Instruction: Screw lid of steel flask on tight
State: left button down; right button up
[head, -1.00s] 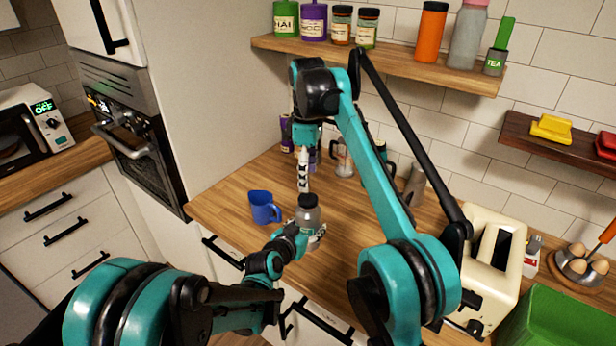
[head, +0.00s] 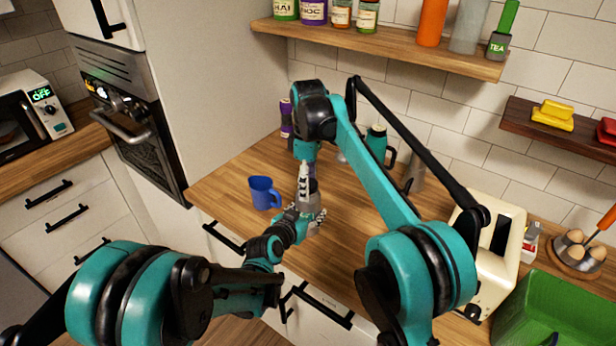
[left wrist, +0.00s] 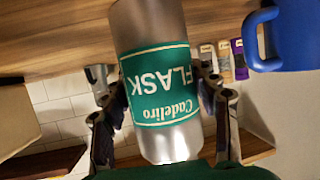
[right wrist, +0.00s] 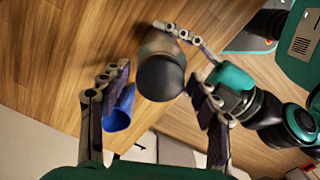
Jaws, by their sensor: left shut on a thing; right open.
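The steel flask has a green label reading "FLASK" in the left wrist view (left wrist: 160,85). My left gripper (left wrist: 165,120) is shut around its body, one finger on each side. In the head view the flask is mostly hidden behind my grippers. Its dark round lid (right wrist: 160,78) sits on top of the flask in the right wrist view. My right gripper (right wrist: 155,110) is open above the lid, its fingers apart on either side. In the head view my right gripper (head: 304,195) points down over the flask, close to my left gripper (head: 300,222).
A blue mug (head: 263,194) stands on the wooden counter left of the flask. A cream toaster (head: 497,250) and a green crate (head: 560,315) are at the right. A shelf (head: 390,45) with jars hangs above the back. Counter around the mug is clear.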

jog(key=c, duration=1.2)
jog(key=m, duration=0.7)
jog(key=shift+o, duration=0.2)
jog(key=m, duration=0.6)
jog(key=shift+f, duration=0.1)
jog(key=o, duration=1.3)
